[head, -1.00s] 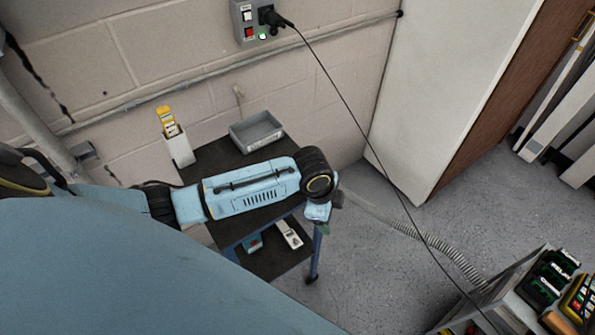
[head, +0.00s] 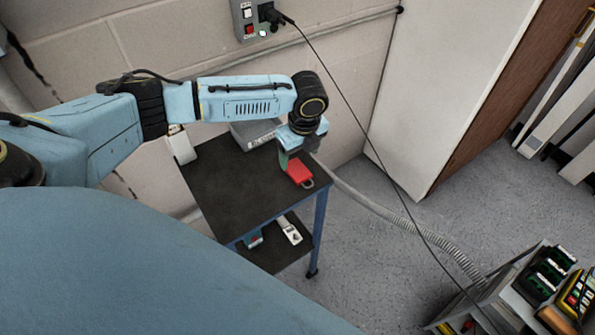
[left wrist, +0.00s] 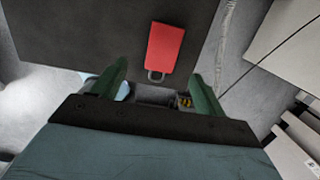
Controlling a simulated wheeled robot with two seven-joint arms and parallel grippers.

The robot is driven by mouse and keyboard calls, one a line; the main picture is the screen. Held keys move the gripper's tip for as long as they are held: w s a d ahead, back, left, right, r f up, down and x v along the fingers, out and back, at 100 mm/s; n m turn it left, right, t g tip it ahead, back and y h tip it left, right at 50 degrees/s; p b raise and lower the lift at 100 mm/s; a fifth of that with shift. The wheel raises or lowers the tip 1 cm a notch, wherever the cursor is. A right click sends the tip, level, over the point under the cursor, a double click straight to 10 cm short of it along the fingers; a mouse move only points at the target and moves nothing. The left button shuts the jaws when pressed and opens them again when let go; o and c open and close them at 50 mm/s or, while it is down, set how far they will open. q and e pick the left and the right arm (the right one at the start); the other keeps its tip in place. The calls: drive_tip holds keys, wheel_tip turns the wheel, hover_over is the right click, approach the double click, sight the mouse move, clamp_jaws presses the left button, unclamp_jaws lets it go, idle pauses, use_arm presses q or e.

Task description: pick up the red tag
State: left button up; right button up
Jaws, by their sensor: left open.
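The red tag (head: 299,173) lies on the dark top of the small blue-legged table (head: 232,190), near its right edge. In the left wrist view the red tag (left wrist: 165,47) lies flat, with its metal ring toward my gripper. My left gripper (head: 290,157) is above the table, just behind the tag in the head view. In the left wrist view its two green fingers (left wrist: 155,78) are spread apart with nothing held between them. The tag is ahead of the fingertips, roughly between their lines. My right gripper is not in view.
A grey bin (head: 254,134) stands at the back of the table, partly behind my arm. A white holder (head: 182,147) is at the back left. The lower shelf holds a white device (head: 289,229). A black cable (head: 355,115) hangs from the wall socket box (head: 254,18).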

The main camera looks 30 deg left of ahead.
sight(300, 173)
use_arm(q)
drive_tip(key=shift+w+f, duration=0.15)
drive_tip(key=shift+f, duration=3.3)
drive_tip(key=c, duration=1.1)
